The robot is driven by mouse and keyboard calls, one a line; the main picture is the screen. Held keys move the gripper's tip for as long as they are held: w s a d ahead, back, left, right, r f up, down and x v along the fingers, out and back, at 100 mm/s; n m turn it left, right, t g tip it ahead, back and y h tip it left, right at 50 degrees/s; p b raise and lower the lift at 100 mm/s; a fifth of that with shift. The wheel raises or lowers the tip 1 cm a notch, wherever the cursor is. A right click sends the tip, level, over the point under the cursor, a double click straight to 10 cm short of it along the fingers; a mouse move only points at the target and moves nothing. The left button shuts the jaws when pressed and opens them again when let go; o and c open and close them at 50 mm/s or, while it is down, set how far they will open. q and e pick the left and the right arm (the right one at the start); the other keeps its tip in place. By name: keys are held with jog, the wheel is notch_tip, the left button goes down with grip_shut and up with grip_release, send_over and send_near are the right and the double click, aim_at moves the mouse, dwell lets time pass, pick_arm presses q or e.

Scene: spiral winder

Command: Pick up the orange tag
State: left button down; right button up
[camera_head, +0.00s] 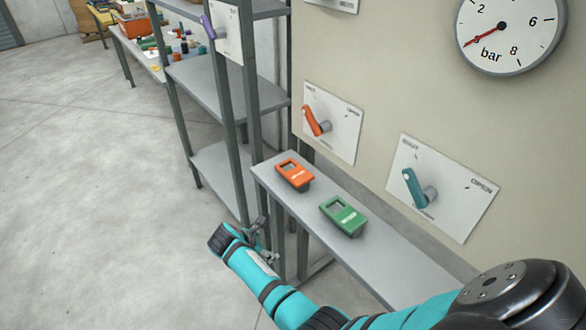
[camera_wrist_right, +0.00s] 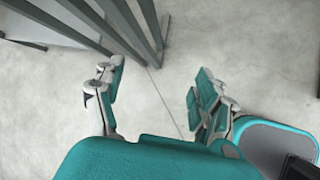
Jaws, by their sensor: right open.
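The orange tag (camera_head: 295,174) lies near the far end of a narrow grey shelf (camera_head: 395,262) below the wall panel. It has a dark window in its upper part and a pale label mark. My right gripper (camera_head: 264,238) is below and in front of the orange tag, apart from it, beside the shelf's front edge. In the right wrist view my right gripper (camera_wrist_right: 158,88) is open, with only bare floor between its fingers. The orange tag is not seen in that view. My left gripper is not in view.
A green tag (camera_head: 343,216) lies beside the orange one, nearer me. An orange lever (camera_head: 314,122) and a teal lever (camera_head: 413,187) stick out from the panel above. A grey rack (camera_head: 205,85) stands left of the shelf. The floor on the left is clear.

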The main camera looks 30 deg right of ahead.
jog(key=w+d+r+n+h, duration=0.1)
jog(key=w+r, duration=0.1)
jog(key=r, duration=0.8)
jog(key=w+r+h, duration=0.1)
jog(key=w+r, duration=0.1)
jog(key=r, duration=0.7)
jog(key=g+p, duration=0.2)
send_near(302, 172)
jog(key=shift+w+d+f+n+h+p, duration=0.15)
jog(key=shift+d+f+p, duration=0.2)
jog(key=shift+f, duration=0.2)
jog(key=shift+w+d+f+n+h+p, duration=0.15)
jog(key=shift+d+f+p, duration=0.2)
jog(key=shift+f, duration=0.25)
jog(key=x, duration=0.2)
jog(key=p+x, duration=0.1)
jog(key=x, duration=0.1)
jog(key=shift+s+d, duration=0.15)
jog(key=shift+s, duration=0.15)
jog(key=shift+w+d+f, duration=0.1)
jog(key=shift+d+f, duration=0.25)
jog(key=shift+f, duration=0.1)
jog(key=c, duration=1)
